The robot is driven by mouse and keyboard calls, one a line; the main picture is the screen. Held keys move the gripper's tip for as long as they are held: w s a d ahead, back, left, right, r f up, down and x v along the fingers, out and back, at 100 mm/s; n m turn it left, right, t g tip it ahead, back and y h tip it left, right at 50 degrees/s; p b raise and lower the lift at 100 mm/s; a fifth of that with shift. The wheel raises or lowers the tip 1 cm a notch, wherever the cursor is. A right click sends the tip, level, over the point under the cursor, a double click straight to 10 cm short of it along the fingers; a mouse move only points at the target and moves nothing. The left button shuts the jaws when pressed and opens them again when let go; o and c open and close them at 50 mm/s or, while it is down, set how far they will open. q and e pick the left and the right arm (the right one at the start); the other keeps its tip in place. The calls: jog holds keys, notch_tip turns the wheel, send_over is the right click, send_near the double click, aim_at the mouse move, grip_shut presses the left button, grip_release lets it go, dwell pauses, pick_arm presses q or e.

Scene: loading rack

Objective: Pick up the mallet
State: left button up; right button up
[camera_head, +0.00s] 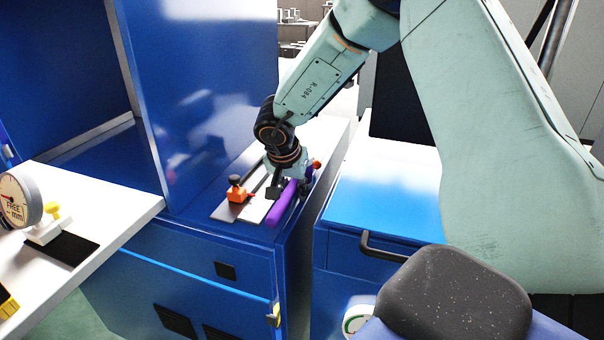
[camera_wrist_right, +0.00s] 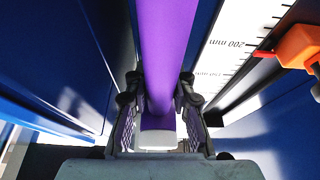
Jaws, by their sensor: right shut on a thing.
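The mallet's purple handle (camera_head: 281,205) lies along the right side of the top of a blue cabinet, beside a flat ruler. My right gripper (camera_head: 280,186) reaches down over it from above. In the right wrist view the purple handle (camera_wrist_right: 165,45) runs between the two dark fingers of my right gripper (camera_wrist_right: 160,88), which is shut on it; a pale end cap shows near the palm. A purple and orange part shows just behind the gripper in the head view; I cannot tell whether it is the mallet's head. My left gripper is not in view.
A ruler (camera_wrist_right: 228,50) with an orange clamp (camera_head: 238,190) lies close beside the handle. A tall blue panel (camera_head: 215,90) stands to the left. A blue cabinet (camera_head: 385,205) stands to the right across a narrow gap. A white table (camera_head: 125,200) with a dial gauge (camera_head: 20,198) is at left.

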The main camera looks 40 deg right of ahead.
aim_at(294, 181)
jog(key=shift+d, duration=0.1)
grip_shut()
jog(key=shift+w, duration=0.1)
jog(key=shift+r+b, duration=0.15)
jog(key=shift+b, duration=0.65)
notch_tip(294, 181, up, 10)
jog(key=shift+r+p, duration=0.1)
jog(key=shift+p, duration=1.05)
